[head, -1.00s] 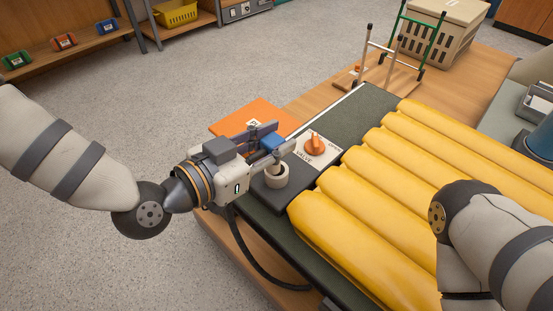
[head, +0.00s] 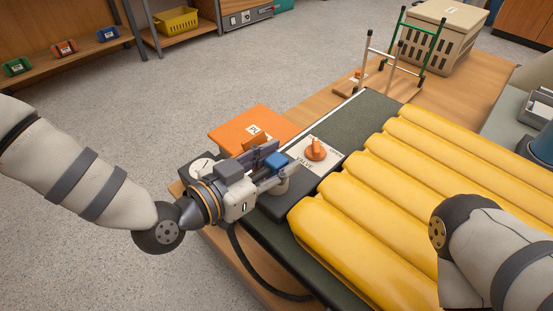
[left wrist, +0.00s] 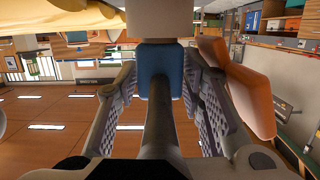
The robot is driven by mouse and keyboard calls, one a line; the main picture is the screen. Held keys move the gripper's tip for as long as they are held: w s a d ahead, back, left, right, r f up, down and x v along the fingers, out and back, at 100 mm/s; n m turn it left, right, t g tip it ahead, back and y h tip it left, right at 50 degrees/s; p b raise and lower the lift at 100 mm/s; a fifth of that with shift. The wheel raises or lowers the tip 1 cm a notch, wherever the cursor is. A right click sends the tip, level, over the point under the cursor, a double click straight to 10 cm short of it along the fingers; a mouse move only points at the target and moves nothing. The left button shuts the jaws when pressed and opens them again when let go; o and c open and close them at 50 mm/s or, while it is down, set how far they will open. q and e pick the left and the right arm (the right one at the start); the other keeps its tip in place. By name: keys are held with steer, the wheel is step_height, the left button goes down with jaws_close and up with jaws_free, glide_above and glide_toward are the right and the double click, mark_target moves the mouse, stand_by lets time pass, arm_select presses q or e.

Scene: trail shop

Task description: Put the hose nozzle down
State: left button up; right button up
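The hose nozzle has a blue body (head: 276,160) and a dark hose (head: 250,268) that loops down beside the bench. My left gripper (head: 270,165) is shut on the nozzle above the dark block at the bench's near left. In the left wrist view the blue body (left wrist: 160,62) sits between the two fingers, and the hose runs back towards the camera. A pale round holder (head: 281,186) shows just under the fingers, partly hidden. I cannot tell whether the nozzle touches it. My right arm (head: 490,240) is at the right; its gripper is out of view.
An orange valve knob (head: 316,149) on a white plate is close right of the nozzle. An orange box (head: 254,128) stands behind my left gripper, and a round gauge (head: 201,165) is beside it. A yellow ribbed pad (head: 390,190) covers the right of the bench.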

arm_select(q)
steer(key=shift+r, duration=0.15)
steer(key=shift+s+a+r, duration=0.15)
steer(key=shift+s+a, duration=0.05)
steer(key=p+v, duration=0.2)
steer(key=v, duration=0.9)
steer(key=shift+s, duration=0.2)
steer(key=shift+a, duration=0.15)
